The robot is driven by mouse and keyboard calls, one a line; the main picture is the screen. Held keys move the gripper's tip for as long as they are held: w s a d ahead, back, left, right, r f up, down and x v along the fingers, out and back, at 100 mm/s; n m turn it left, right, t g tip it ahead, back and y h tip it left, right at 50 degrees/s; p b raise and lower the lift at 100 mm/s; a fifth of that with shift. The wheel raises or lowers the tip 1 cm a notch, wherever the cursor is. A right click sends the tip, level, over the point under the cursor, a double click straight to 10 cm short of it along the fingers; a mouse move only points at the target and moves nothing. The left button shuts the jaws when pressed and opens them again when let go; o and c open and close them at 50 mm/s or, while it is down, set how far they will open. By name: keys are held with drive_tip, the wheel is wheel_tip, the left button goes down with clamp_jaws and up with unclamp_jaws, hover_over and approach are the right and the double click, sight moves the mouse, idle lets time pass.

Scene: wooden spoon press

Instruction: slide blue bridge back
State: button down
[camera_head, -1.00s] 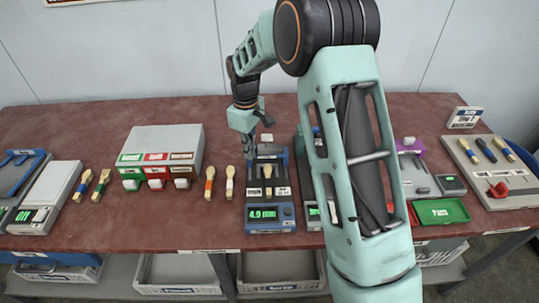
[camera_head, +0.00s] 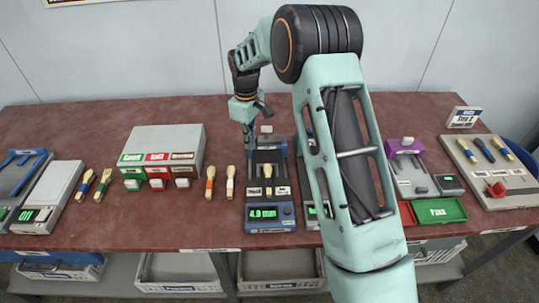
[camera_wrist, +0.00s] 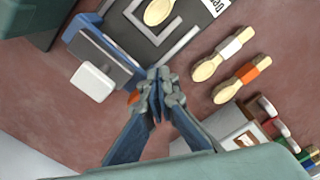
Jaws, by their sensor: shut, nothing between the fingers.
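The blue bridge (camera_head: 268,143) spans the back end of the dark press (camera_head: 260,211) at the table's centre. In the wrist view the bridge (camera_wrist: 98,50) has a white knob (camera_wrist: 92,82) on its back side. The press's green display seems to read 4.9. A wooden spoon (camera_head: 267,172) lies on the press in front of the bridge; its bowl shows in the wrist view (camera_wrist: 158,12). My gripper (camera_head: 248,152) is shut and empty at the left of the bridge. In the wrist view its fingertips (camera_wrist: 157,92) look apart from the bridge, though contact is hard to judge.
Two loose spoons with orange (camera_head: 210,182) and white (camera_head: 230,182) bands lie left of the press. A grey box with coloured labels (camera_head: 165,140) stands further left. My arm covers much of the device right of the press. The table behind the press is clear.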

drive_tip(key=shift+w, duration=0.2)
drive_tip(key=shift+s, duration=0.65)
wheel_tip(320, 180, up, 7)
drive_tip(key=p, duration=0.4)
drive_tip(key=shift+w, duration=0.1)
idle(0.4)
